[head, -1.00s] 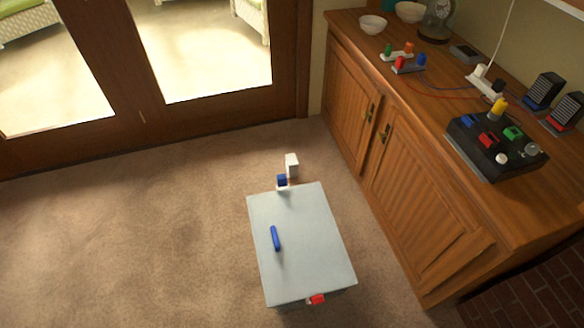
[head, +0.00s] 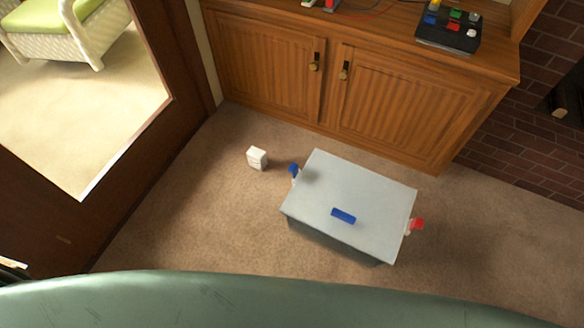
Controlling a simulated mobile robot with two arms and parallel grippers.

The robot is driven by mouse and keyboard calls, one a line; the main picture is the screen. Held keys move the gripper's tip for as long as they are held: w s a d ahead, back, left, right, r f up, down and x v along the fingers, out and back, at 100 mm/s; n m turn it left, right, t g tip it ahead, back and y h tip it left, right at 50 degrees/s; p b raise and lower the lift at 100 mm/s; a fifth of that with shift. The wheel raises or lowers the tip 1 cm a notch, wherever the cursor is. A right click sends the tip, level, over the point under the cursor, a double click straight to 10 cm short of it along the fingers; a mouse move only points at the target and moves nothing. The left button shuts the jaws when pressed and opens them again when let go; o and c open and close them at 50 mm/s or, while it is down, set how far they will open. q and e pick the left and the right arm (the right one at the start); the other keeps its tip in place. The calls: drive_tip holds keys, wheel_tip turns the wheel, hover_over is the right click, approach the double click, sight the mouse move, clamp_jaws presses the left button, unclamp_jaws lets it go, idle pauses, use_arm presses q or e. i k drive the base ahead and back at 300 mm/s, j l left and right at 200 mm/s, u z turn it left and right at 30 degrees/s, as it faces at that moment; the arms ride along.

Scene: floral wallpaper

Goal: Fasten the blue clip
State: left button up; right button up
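A grey box (head: 370,185) with a flat pale lid stands on the carpet, lid down. The blue clip (head: 294,170) is on its left end and appears to stick out from the side. Its catch is too small to make out. A blue handle bar (head: 343,216) lies on the lid. A red clip (head: 417,223) sticks out at the right end. A small black and pale part at the far left edge may be my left gripper (head: 13,268). It is cut off and far from the box. My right gripper is not in view.
A white block (head: 257,158) stands on the carpet left of the blue clip. A wooden cabinet (head: 270,65) stands behind the box, with a black device (head: 450,28) on top. A large green curved surface fills the bottom edge.

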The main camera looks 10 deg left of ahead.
sight(293, 168)
drive_tip(key=j+z, duration=0.25)
drive_tip(key=j, duration=0.25)
drive_tip(key=i+j+z, duration=0.1)
drive_tip(key=j+z, duration=0.15)
drive_tip(key=j, duration=0.3)
drive_tip(key=j+z, duration=0.25)
drive_tip(key=j, duration=0.25)
drive_tip(key=k+j+z, duration=0.1)
drive_tip(key=j+z, duration=0.15)
drive_tip(key=j, duration=0.3)
drive_tip(key=k+j+z, duration=0.1)
drive_tip(key=j+z, duration=0.15)
drive_tip(key=j, duration=0.25)
drive_tip(key=k+j+z, duration=0.25)
drive_tip(key=j, duration=0.25)
drive_tip(key=i+j+z, duration=0.15)
drive_tip(key=j, duration=0.15)
drive_tip(key=i+j+z, duration=0.15)
drive_tip(key=j, duration=0.15)
drive_tip(key=i+j+z, duration=0.2)
drive_tip(key=j+z, duration=0.15)
drive_tip(key=j, duration=0.25)
drive_tip(key=i, duration=0.05)
